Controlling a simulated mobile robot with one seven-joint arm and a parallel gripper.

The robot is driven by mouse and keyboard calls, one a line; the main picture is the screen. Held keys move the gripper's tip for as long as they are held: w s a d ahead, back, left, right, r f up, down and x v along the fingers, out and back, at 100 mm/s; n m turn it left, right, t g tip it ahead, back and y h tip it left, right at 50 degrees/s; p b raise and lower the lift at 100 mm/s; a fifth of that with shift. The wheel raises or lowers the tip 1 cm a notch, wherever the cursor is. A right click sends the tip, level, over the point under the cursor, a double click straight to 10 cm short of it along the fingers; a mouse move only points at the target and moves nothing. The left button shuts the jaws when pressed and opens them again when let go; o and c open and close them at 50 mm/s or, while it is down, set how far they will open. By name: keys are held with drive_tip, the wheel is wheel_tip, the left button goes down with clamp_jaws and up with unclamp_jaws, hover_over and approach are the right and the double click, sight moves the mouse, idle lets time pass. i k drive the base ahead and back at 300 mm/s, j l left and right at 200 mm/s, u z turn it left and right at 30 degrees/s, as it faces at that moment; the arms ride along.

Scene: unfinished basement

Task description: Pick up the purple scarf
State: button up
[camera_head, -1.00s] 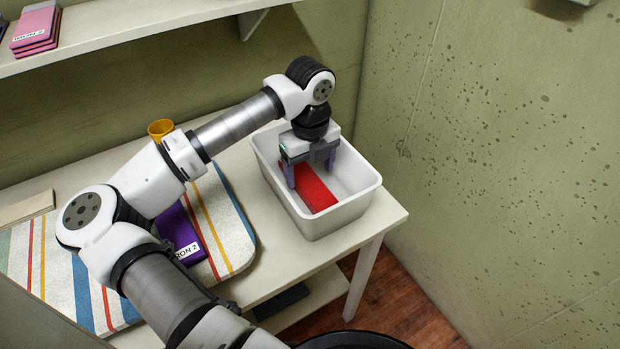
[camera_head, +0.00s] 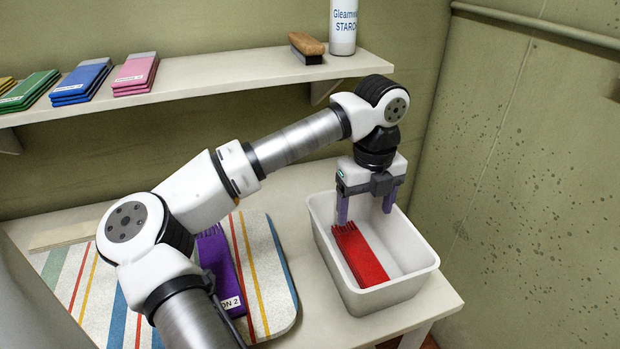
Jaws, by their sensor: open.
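The purple scarf (camera_head: 221,269) lies folded on the striped ironing pad, with fringe at its far end and a white label at its near end. My arm covers part of its left side. My gripper (camera_head: 366,217) is open and empty, to the right of the scarf. Its fingers point down over the white bin (camera_head: 405,262), above a folded red scarf (camera_head: 359,255) that lies inside.
The striped pad (camera_head: 272,275) rests on a pale table. A shelf (camera_head: 215,82) behind holds folded pink (camera_head: 136,73), blue (camera_head: 83,80) and green (camera_head: 30,90) cloths, a brush (camera_head: 306,47) and a starch bottle (camera_head: 343,26). A wall stands at right.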

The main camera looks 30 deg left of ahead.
sight(214, 254)
drive_tip(key=u, duration=1.35)
drive_tip(key=k, duration=0.1)
